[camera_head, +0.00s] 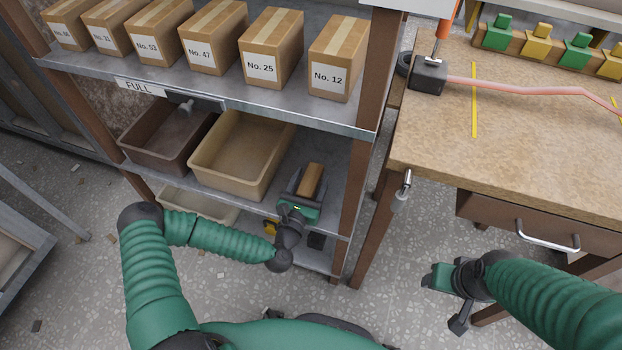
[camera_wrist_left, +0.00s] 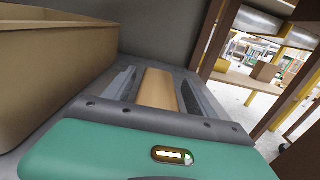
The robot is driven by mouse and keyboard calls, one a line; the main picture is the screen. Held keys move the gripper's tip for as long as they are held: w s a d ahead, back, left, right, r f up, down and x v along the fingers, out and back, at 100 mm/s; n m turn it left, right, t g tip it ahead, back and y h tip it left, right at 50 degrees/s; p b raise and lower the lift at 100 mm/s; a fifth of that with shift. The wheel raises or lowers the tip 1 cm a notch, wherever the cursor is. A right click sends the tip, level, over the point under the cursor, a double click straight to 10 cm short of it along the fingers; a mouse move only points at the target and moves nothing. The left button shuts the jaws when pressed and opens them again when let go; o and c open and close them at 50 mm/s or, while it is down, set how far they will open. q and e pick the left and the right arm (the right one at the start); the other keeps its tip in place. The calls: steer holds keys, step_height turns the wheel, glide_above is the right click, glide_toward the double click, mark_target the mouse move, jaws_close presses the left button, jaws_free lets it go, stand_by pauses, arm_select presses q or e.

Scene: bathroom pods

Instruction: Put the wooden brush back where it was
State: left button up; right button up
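The wooden brush (camera_head: 312,178) is a brown block on the middle shelf (camera_head: 338,205), right of the tan bin. My left gripper (camera_head: 305,186) reaches in over this shelf from the front. In the left wrist view the brush (camera_wrist_left: 158,90) lies between the two grey fingers of the left gripper (camera_wrist_left: 160,84), with a gap visible on both sides. The fingers stand apart. The brush's underside is hidden. My right gripper (camera_head: 452,290) hangs in front of the workbench, away from the brush; its fingers are not clear.
A tan bin (camera_head: 240,155) and a brown bin (camera_head: 165,140) stand left of the brush. Numbered cardboard boxes (camera_head: 210,40) line the shelf above. A wooden shelf post (camera_head: 362,160) stands close on the right, then the workbench (camera_head: 540,130).

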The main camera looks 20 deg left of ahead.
mark_target(304, 196)
arm_select(q)
steer(key=shift+r, duration=0.15)
steer(key=s+p, duration=0.2)
steer(key=s, duration=0.3)
steer(key=s+p, duration=0.2)
steer(key=s, duration=0.4)
steer(key=shift+s+a, duration=0.2)
steer(key=shift+s, duration=0.3)
